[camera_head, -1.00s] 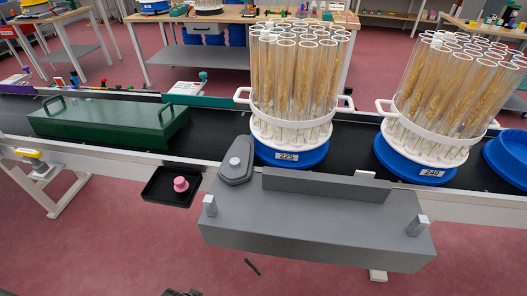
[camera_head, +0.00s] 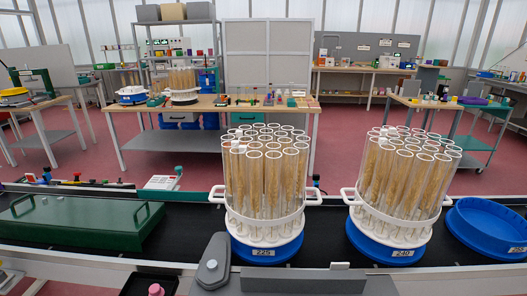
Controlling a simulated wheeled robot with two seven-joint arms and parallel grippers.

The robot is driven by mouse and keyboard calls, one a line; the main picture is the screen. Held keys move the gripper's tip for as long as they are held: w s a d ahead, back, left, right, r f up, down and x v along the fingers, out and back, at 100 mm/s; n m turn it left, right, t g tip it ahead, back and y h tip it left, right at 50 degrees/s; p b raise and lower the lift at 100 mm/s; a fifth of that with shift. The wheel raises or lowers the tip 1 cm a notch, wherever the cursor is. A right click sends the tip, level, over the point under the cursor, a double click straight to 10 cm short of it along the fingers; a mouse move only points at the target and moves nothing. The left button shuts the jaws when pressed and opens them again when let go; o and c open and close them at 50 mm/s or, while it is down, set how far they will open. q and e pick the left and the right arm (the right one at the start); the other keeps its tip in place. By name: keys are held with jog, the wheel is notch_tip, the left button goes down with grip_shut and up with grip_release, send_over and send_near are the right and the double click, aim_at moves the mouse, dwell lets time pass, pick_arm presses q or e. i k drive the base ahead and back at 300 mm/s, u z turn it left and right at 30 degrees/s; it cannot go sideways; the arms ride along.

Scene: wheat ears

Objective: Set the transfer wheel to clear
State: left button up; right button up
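No part is plainly marked as the transfer wheel, and no "clear" mark can be read. A grey rounded lever-like piece (camera_head: 213,262) with a pale round button sits at the conveyor's near edge, at the left end of a grey housing (camera_head: 300,281) cut off by the bottom of the view. On the black conveyor belt (camera_head: 186,236) behind it stand two blue round bases carrying racks of glass tubes with wheat ears, the rack labelled 225 (camera_head: 264,220) and the rack labelled 240 (camera_head: 392,220). Neither of my grippers is in view.
An empty blue round base (camera_head: 490,228) sits at the right on the belt. A green cover (camera_head: 75,222) with handles spans the belt at left. A pink knob (camera_head: 156,290) shows at the bottom edge. Work tables (camera_head: 205,104) stand behind, across a red floor.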

aim_at(213, 272)
jog(key=z, duration=0.5)
jog(key=k, duration=0.95)
jog(key=u, duration=1.8)
